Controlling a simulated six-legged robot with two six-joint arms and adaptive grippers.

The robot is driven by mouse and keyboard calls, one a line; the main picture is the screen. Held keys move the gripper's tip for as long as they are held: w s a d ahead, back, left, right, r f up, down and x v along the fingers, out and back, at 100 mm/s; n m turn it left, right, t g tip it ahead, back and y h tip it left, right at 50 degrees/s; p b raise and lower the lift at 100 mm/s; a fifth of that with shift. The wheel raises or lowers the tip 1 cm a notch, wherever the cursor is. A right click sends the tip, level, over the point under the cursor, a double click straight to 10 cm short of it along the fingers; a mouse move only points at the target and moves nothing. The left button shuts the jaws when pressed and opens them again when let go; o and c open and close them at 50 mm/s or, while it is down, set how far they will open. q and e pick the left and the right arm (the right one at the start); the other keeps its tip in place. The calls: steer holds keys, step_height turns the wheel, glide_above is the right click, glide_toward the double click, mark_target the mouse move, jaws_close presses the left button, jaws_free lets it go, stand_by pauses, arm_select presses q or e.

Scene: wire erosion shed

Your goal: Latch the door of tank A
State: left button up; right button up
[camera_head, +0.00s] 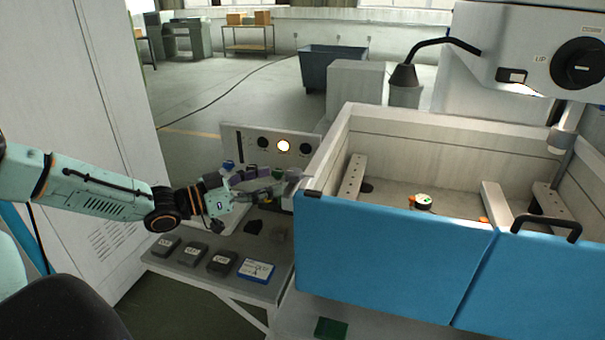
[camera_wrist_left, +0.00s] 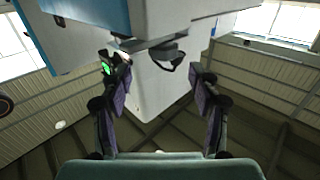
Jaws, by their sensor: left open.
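The tank (camera_head: 450,125) is a pale open-topped box at the right, with a blue front in two panels. The left blue panel (camera_head: 390,250) meets the right one (camera_head: 540,285) at a slanted seam. A small dark piece (camera_head: 312,193) sits at the left panel's top left corner. My left gripper (camera_head: 277,184) is just left of that corner. In the left wrist view its fingers (camera_wrist_left: 163,82) are spread, with a dark latch-like fitting (camera_wrist_left: 163,52) beyond them under a pale body. I cannot tell whether they touch it. My right gripper is not in view.
A low bench (camera_head: 205,276) below my left gripper holds several dark blocks and a blue-edged card (camera_head: 256,270). A control panel (camera_head: 270,146) with a lit lamp stands behind the gripper. A black handle (camera_head: 546,228) projects from the right blue panel.

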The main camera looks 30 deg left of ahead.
mark_target(292, 172)
arm_select(q)
steer(key=shift+a, duration=0.2)
steer(key=shift+a+f+b, duration=0.1)
steer(key=shift+b, duration=0.5)
steer(key=b+x, duration=0.3)
steer(key=x, duration=0.2)
steer(key=shift+w+f+b, duration=0.1)
steer(key=shift+f+b, duration=0.15)
steer(key=shift+b, duration=0.1)
steer(key=shift+w+d, duration=0.2)
steer(key=shift+d, duration=0.05)
steer(key=shift+w+r+b, duration=0.2)
steer(key=shift+w+b, duration=0.1)
steer(key=shift+b, duration=0.15)
steer(key=shift+w+d, duration=0.25)
steer(key=shift+w, duration=0.2)
steer(key=shift+w+d, duration=0.3)
steer(key=shift+s+a+r, duration=0.1)
steer(key=shift+s, duration=0.05)
steer(key=shift+s+a, duration=0.2)
steer(key=c, duration=0.3)
steer(key=shift+w+d, duration=0.2)
steer(key=shift+w, duration=0.05)
steer(key=c, duration=0.9)
